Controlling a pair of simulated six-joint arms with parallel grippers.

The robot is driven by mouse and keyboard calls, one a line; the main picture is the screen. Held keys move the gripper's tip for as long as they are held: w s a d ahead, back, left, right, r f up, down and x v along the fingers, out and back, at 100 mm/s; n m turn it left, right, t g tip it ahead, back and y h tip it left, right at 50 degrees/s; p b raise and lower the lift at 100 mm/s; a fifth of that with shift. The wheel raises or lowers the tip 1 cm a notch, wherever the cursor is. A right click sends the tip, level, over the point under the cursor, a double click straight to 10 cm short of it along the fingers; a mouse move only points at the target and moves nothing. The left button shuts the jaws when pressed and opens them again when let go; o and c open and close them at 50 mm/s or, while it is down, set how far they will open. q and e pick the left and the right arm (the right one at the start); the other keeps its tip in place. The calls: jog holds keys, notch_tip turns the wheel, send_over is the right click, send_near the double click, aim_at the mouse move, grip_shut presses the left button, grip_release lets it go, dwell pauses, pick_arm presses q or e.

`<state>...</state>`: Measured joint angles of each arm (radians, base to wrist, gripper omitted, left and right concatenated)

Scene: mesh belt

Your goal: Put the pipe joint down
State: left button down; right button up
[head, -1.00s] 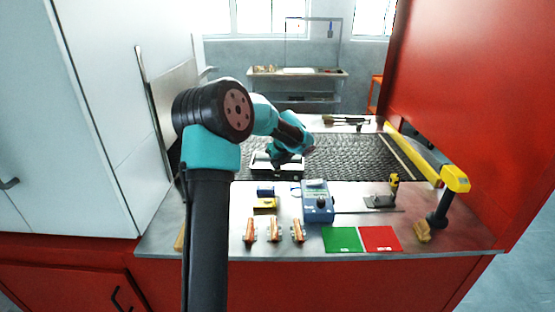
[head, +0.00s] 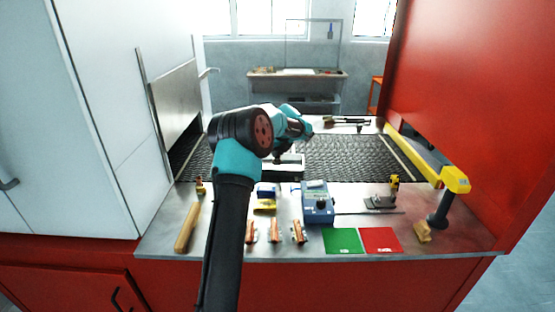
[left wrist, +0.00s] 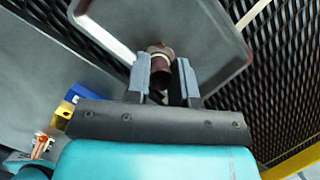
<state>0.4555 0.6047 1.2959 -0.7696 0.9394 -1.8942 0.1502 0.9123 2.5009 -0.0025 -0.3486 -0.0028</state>
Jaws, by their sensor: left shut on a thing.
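My left gripper (head: 278,158) is over the tray (head: 292,174) on the mesh belt. In the left wrist view its two fingers (left wrist: 162,64) are shut on a dark reddish-brown pipe joint (left wrist: 160,73) with a paler collar at its far end. The pipe joint is in front of the grey tray (left wrist: 205,22), which has a raised light rim. I cannot tell whether the joint touches the tray floor. The joint cannot be made out in the head view. My right gripper is not in view.
Several copper-coloured pieces (head: 274,232) lie on the bench front. A blue meter (head: 317,203), green card (head: 342,241) and red card (head: 381,240) are beside them. A yellow-topped post (head: 455,181) stands right. Bare mesh belt (head: 350,158) lies right of the tray.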

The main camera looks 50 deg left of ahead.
aim_at(278, 158)
pick_arm(q)
jog(key=shift+f, duration=1.75)
jog(key=shift+f, duration=0.1)
jog(key=c, duration=1)
grip_release()
jog(key=v, duration=1.2)
